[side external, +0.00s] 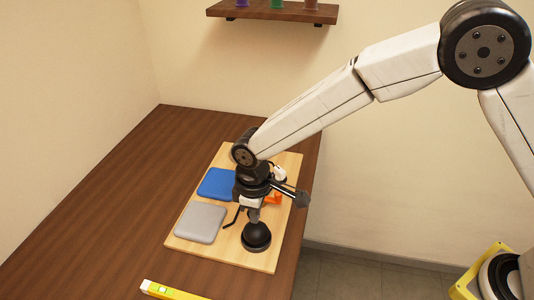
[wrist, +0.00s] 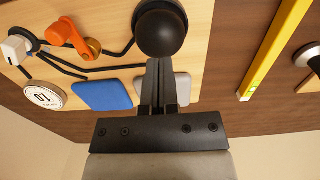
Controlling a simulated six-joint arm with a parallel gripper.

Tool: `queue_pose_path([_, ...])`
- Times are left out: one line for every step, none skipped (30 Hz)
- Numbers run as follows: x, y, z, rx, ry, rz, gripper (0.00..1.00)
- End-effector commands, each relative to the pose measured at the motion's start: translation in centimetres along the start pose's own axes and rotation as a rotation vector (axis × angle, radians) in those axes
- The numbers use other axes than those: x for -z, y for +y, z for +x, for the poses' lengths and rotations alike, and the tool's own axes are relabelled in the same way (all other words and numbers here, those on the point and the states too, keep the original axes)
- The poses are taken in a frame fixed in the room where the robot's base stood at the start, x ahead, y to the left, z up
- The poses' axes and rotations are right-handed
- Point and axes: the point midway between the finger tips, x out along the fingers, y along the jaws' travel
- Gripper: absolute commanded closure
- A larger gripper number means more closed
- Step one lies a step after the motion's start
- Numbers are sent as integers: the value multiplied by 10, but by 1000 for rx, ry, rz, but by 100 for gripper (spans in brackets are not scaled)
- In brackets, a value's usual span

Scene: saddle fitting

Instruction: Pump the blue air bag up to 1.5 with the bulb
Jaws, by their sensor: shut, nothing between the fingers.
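The blue air bag (side external: 217,183) lies flat on the light wooden board, and it also shows in the wrist view (wrist: 102,95). The black bulb (side external: 256,236) stands on the board's near end; in the wrist view the bulb (wrist: 160,30) is just beyond my fingertips. My gripper (wrist: 160,68) is shut and empty, pointing at the bulb; I cannot tell whether it touches it. A round white gauge (wrist: 44,95) shows at the left of the wrist view, its reading unclear. An orange valve lever (wrist: 62,33) sits beside black hoses.
A grey pad (side external: 201,222) lies on the board (side external: 190,248) near the blue bag. A yellow level (side external: 170,290) lies at the table's near edge. A shelf (side external: 272,11) hangs on the back wall. The table's left side is clear.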

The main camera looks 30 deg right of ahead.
Motion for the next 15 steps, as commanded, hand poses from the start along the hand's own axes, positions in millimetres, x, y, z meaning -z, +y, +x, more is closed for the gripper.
queue_pose_path([0, 0, 0, 0, 0, 0, 100])
queue_pose_path([0, 0, 0, 0, 0, 0, 100])
queue_pose_path([0, 0, 1, 0, 0, 0, 100])
queue_pose_path([0, 0, 1, 0, 0, 0, 100])
queue_pose_path([0, 0, 1, 0, 0, 0, 100])
queue_pose_path([0, 0, 2, 0, -1, 0, 100])
queue_pose_path([0, 0, 3, 0, -1, 0, 100])
queue_pose_path([0, 0, 4, 0, -1, 0, 100])
queue_pose_path([0, 0, 4, 0, -1, 0, 100])
queue_pose_path([0, 0, 5, 0, 0, 0, 100])
queue_pose_path([0, 0, 6, 0, 0, 0, 100])
queue_pose_path([0, 0, 7, 0, 0, 0, 100])
queue_pose_path([0, 0, 8, 0, 0, 0, 100])
queue_pose_path([0, 0, 9, 0, 0, 0, 100])
queue_pose_path([0, 0, 10, 0, 0, 0, 100])
